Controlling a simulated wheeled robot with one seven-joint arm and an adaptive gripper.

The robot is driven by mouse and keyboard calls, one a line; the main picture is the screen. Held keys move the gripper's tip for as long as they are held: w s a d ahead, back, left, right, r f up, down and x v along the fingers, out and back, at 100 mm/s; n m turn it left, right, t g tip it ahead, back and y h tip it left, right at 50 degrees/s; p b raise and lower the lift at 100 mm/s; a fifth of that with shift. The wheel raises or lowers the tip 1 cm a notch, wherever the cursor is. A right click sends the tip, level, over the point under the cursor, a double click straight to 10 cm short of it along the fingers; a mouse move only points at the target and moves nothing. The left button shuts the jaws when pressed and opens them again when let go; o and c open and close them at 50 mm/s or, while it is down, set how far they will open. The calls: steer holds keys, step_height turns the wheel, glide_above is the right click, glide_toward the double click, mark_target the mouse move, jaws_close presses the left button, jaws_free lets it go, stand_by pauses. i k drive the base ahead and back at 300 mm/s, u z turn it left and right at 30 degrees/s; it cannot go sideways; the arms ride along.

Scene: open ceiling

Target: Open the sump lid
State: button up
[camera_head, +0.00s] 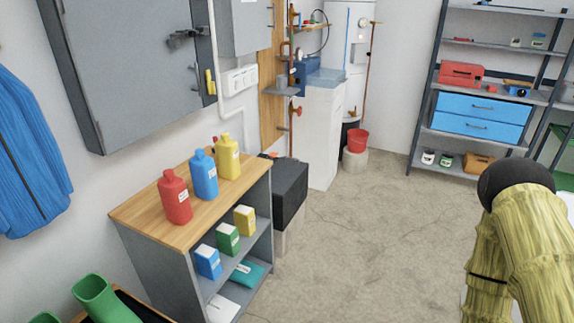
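I cannot make out a sump lid with certainty in the head view. A dark, box-shaped thing (287,187) with a flat top stands on pale blocks beside the wooden-topped shelf unit; I cannot tell whether it has a lid. My gripper is not in view, so its opening and anything in it cannot be seen.
The shelf unit (130,211) carries red, blue and yellow bottles, with small cartons below. A grey wall cabinet (130,70) hangs above. A red bucket (358,140) stands near the white cabinet (318,135). Metal shelving (465,170) stands at back right. Concrete floor (375,240) is clear mid-room.

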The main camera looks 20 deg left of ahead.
mark_target(285, 171)
steer(key=i, duration=0.9)
steer(key=u, duration=0.7)
steer(key=k, duration=0.6)
steer(key=z, duration=0.65)
steer(key=i, duration=2.25)
steer(key=u, duration=1.4)
steer(key=i, duration=0.55)
steer(key=u, duration=0.5)
